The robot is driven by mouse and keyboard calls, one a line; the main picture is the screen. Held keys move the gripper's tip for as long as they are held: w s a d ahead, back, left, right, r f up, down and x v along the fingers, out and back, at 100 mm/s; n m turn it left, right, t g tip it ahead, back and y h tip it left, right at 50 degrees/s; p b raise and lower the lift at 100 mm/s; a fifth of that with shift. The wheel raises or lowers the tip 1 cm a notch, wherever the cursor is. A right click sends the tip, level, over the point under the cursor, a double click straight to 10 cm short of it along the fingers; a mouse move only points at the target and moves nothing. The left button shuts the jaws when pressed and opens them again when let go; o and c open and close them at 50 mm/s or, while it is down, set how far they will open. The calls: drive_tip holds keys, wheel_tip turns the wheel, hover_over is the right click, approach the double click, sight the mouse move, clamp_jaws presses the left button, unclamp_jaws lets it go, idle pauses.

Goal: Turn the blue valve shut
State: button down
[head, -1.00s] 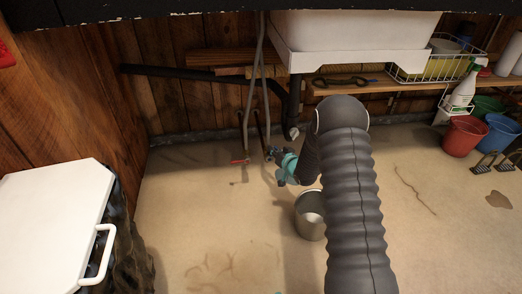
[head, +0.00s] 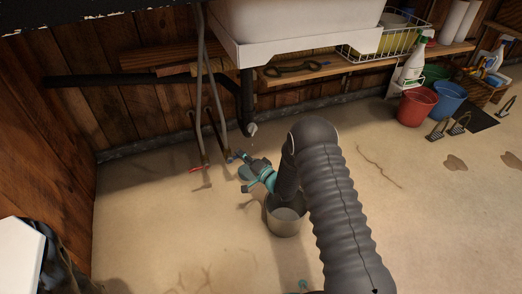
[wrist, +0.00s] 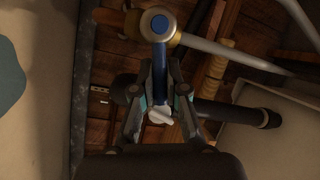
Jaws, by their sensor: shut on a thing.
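The blue valve (wrist: 160,50) shows in the wrist view as a blue lever with a round blue-capped hub, on a brass body at the top. Its lever points down the picture, between my gripper's (wrist: 160,98) two fingers, which are shut on it. A small whitish piece shows between the fingertips; I cannot tell what it is. In the head view my gripper (head: 252,172), with teal parts, is at the foot of the right grey pipe. The small blue valve (head: 238,155) there is partly hidden by it.
A red-handled valve (head: 197,170) sits on the pipe to the left. A metal bucket (head: 286,218) stands on the floor behind my arm. A white sink (head: 300,35) overhangs at the back. Red (head: 416,106) and blue (head: 447,98) buckets stand right. The left floor is clear.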

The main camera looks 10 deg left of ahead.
drive_tip(key=shift+w+d+f+m+t, duration=0.1)
drive_tip(key=shift+f+m+t, duration=0.15)
drive_tip(key=shift+m, duration=0.3)
drive_tip(key=shift+w+f+m+t, duration=0.15)
drive_tip(key=shift+m+t, duration=0.1)
drive_tip(key=shift+m, duration=0.3)
drive_tip(key=c, duration=1.2)
unclamp_jaws()
wheel_tip(320, 180, up, 10)
drive_tip(key=shift+f, duration=0.1)
